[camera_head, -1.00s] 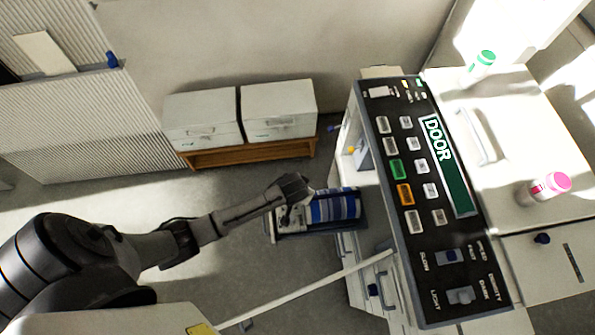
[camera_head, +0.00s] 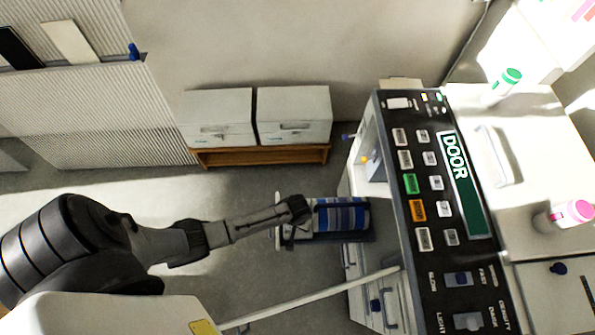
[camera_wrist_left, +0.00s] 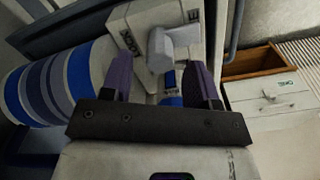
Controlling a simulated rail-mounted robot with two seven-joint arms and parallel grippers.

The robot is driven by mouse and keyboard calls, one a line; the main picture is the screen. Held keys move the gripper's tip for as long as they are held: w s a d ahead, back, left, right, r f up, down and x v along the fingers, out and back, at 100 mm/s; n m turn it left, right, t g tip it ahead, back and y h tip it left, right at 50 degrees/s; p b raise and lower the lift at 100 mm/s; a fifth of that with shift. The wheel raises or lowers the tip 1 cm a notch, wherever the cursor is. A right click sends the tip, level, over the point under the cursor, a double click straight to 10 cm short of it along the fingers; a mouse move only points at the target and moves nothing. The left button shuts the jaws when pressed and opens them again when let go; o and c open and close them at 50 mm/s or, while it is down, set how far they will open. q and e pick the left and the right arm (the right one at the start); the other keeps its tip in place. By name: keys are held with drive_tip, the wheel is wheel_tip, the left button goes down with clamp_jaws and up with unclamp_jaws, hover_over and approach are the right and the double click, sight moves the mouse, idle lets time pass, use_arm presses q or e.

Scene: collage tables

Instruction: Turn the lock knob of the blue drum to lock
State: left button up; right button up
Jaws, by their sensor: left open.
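The blue drum (camera_head: 341,217), striped in blue and grey, lies in a dark tray-like unit beside the copier; it also shows at the left of the left wrist view (camera_wrist_left: 62,82). A pale grey lock knob (camera_wrist_left: 163,48) with a lever shape sits on the white end block (camera_wrist_left: 128,38) beside the drum. Small dark lettering on that block is only partly legible. My left gripper (camera_wrist_left: 160,82) is open, its two purple fingers on either side of the knob's lower part. Contact is not clear. In the head view the left gripper (camera_head: 294,226) is at the drum's left end. My right gripper is not in view.
The copier's control panel (camera_head: 432,200), with a DOOR label, stands right of the drum. A green-capped bottle (camera_head: 507,82) and a pink-capped bottle (camera_head: 570,213) stand on its white top. Two white drawer boxes (camera_head: 292,115) sit on a wooden stand behind. Floor around the tray is clear.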

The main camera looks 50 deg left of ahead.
use_arm(q)
drive_tip(key=shift+f+b, duration=0.4)
drive_tip(key=shift+f, duration=1.05)
drive_tip(key=c, duration=0.9)
